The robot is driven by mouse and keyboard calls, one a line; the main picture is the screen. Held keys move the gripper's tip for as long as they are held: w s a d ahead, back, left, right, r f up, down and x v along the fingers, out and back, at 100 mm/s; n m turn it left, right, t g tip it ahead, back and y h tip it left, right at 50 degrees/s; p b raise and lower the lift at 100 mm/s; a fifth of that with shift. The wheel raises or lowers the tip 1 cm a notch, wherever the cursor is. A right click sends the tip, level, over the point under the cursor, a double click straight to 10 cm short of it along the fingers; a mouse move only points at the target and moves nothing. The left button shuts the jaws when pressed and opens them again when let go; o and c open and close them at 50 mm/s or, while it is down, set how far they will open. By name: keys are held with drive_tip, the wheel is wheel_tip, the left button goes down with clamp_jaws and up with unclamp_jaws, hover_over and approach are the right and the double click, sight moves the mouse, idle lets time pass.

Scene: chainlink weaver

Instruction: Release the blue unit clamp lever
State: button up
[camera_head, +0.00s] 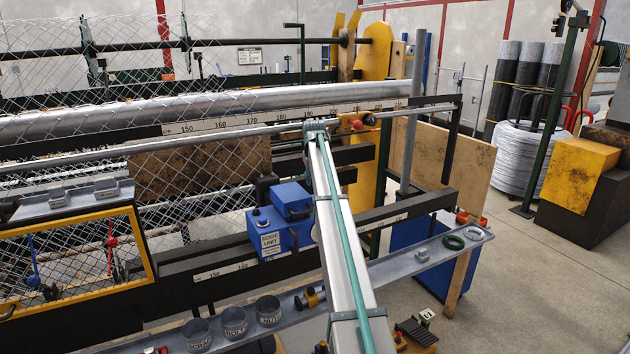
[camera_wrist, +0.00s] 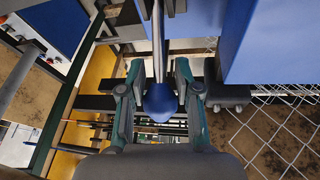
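The blue unit (camera_head: 284,231), labelled as an edge unit, sits on the dark lower rail in the head view. Its blue body fills the upper right of the wrist view (camera_wrist: 280,45). A lever with a thin grey stem and a rounded blue knob (camera_wrist: 160,104) shows in the middle of the wrist view. My gripper (camera_wrist: 158,72) is open, with one green-and-dark finger on each side of the lever. Gaps show between the fingertips and the stem; whether the knob touches a finger lower down is unclear. I cannot make out the lever or my gripper in the head view.
A pale beam with a green strip (camera_head: 345,250) crosses in front of the unit's right side. Chain-link mesh (camera_wrist: 285,130) lies close on the right in the wrist view. Several labelled cups (camera_head: 234,322) stand on the front grey shelf (camera_head: 390,277). Open floor lies at right.

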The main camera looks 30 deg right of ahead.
drive_tip(key=shift+o, duration=1.2)
drive_tip(key=shift+w+a, duration=0.1)
drive_tip(key=shift+w, duration=0.1)
drive_tip(key=shift+s, duration=0.15)
drive_tip(key=shift+s+f, duration=0.1)
drive_tip(key=v, duration=1.2)
